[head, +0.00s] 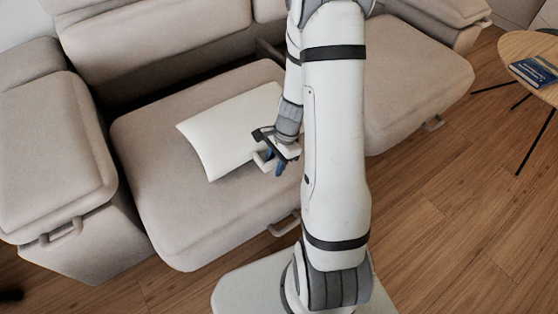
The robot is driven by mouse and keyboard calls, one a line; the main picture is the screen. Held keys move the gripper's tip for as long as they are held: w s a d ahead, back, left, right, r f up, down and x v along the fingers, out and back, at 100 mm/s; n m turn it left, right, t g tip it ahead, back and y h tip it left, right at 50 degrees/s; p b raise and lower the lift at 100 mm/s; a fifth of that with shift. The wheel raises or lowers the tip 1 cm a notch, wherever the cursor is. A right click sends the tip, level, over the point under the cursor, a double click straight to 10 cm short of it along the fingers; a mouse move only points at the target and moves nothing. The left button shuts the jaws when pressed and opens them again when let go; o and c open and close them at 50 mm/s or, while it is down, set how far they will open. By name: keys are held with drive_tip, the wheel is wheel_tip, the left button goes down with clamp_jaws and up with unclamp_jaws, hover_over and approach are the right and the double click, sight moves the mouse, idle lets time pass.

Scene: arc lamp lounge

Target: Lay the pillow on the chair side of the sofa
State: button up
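A white pillow (228,130) lies flat on the left seat cushion (170,210) of the beige sofa (150,45). Its right part is hidden behind my arm and gripper. My gripper (271,163), with blue fingertips, is at the pillow's right front edge, in front of or over it. I cannot tell whether it touches the pillow or whether its fingers are open or shut. The sofa's right seat cushion (415,95) is partly hidden by my arm, and its visible part is bare. No chair is clearly in view.
A round wooden table (530,45) with blue books (535,72) on it and thin dark legs stands at the upper right. The sofa's left armrest (50,150) rises beside the left seat. The wooden floor (460,230) at the right is clear.

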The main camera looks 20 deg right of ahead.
drive_tip(key=p+v, duration=0.4)
drive_tip(key=v, duration=0.7)
drive_tip(key=shift+r, duration=0.35)
drive_tip(key=s+a+r+n+t+h, duration=0.1)
drive_tip(key=s+a+r+n, duration=0.3)
drive_tip(key=s+r+n, duration=0.2)
drive_tip(key=s+a+r+n+h, duration=0.2)
drive_tip(key=s+a+r+n, duration=0.2)
drive_tip(key=r+n, duration=0.5)
drive_tip(key=shift+s+r+n+t, duration=0.4)
drive_tip(key=shift+s+r, duration=0.15)
drive_tip(key=shift+s, duration=0.6)
drive_tip(key=shift+a+p, duration=0.1)
drive_tip(key=shift+p, duration=0.2)
wheel_tip(320, 180, up, 25)
drive_tip(key=t+p, duration=0.1)
drive_tip(key=p, duration=2.1)
